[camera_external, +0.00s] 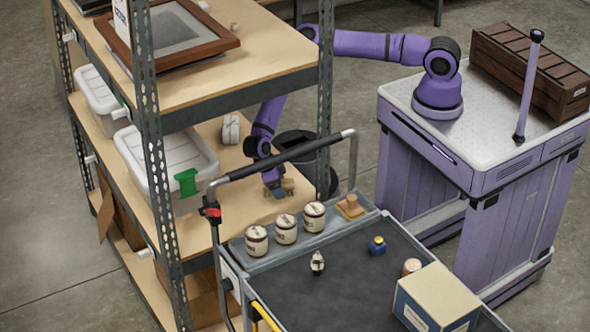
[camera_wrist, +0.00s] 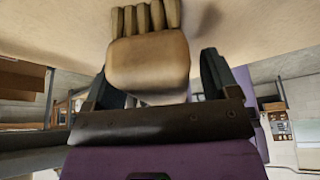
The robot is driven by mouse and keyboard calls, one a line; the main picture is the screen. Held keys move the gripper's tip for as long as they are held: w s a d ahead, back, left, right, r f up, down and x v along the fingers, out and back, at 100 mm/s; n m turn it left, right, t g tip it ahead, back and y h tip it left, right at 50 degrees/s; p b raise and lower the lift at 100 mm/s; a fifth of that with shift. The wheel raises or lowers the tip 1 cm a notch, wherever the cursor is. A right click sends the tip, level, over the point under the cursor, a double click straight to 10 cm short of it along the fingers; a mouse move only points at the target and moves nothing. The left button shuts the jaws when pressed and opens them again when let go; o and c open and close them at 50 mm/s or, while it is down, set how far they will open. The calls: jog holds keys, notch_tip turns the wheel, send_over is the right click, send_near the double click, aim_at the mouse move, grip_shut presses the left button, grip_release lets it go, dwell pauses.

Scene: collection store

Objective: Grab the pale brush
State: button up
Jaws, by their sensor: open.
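The pale brush (camera_wrist: 148,62) shows in the wrist view as a rounded tan block with several pale, finger-like tufts at its far end. It lies on the wooden shelf board. In the outside view it is a small tan shape (camera_external: 287,186) on the middle shelf, partly hidden by my gripper (camera_external: 273,184). My gripper, in the wrist view (camera_wrist: 158,72), is open, with one dark finger on each side of the brush. The near part of the brush sits between the fingers. I cannot tell whether either finger touches it.
The upper shelf (camera_external: 213,88) is above my forearm, and a metal upright (camera_external: 324,110) stands to its right. A cart (camera_external: 345,275) with jars and a box stands in front.

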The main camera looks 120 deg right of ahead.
jog(key=shift+f, duration=0.1)
jog(key=shift+c, duration=0.2)
jog(key=c, duration=1)
